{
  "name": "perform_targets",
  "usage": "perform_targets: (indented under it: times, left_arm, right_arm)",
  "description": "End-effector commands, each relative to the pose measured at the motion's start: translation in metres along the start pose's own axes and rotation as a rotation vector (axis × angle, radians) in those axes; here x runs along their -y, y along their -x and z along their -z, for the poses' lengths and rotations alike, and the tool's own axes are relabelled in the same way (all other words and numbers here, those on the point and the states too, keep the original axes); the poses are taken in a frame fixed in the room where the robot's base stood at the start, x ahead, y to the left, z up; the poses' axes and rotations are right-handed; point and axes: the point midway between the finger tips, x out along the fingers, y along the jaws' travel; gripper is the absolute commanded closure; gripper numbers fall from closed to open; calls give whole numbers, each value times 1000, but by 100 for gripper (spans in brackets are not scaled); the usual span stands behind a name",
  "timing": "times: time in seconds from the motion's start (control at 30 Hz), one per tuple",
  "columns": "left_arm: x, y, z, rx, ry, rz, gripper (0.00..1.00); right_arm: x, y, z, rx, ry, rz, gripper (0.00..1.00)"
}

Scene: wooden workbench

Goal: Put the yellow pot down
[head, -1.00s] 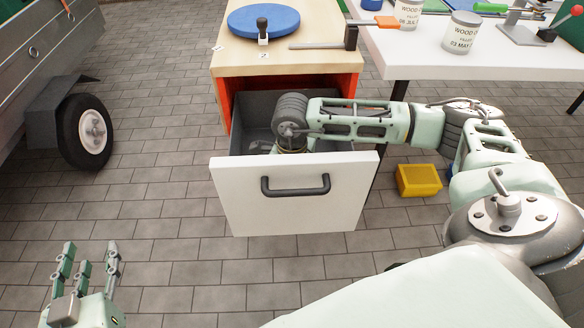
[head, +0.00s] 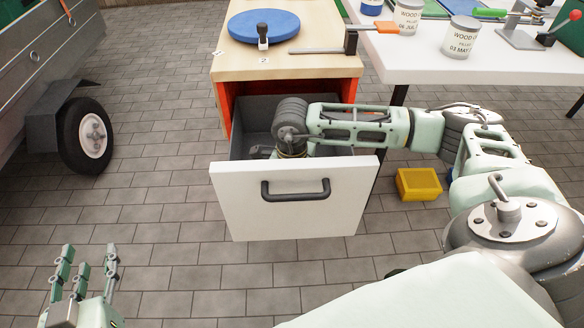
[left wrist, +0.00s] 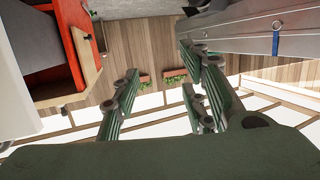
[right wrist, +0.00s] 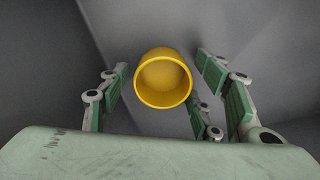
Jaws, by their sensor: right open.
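The yellow pot (right wrist: 163,101) shows in the right wrist view inside the grey drawer (right wrist: 50,65), with its round opening facing the camera. My right gripper (right wrist: 165,95) is open, its fingers spread on both sides of the pot and apart from it. In the head view the right arm reaches down into the open drawer, whose white front (head: 295,200) hides the gripper and the pot. My left gripper (head: 82,270) is open and empty at the lower left of the head view, away from the drawer. Its spread fingers also show in the left wrist view (left wrist: 160,100).
A wooden bench top (head: 290,62) with a blue disc (head: 262,25) and a clamp is above the drawer. A white table (head: 480,68) with cans stands right. A yellow bin (head: 418,184) lies on the floor. A wheeled trailer (head: 50,65) is at left.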

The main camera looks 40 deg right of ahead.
Motion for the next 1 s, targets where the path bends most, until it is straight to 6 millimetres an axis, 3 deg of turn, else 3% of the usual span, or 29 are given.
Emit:
perform_targets:
  times: [0.27,0.6,0.8,1.0]
  left_arm:
    - [8,18,-54,276,-1,16,60]
    - [16,64,-118,627,4,38,60]
    - [19,83,-135,736,7,45,60]
    - [19,89,-140,766,8,47,60]
  right_arm:
    - [1,44,0,3,-1,1,42]
    - [0,100,0,2,0,1,42]
    - [0,118,0,1,0,1,42]
    - [0,121,0,-1,0,0,42]
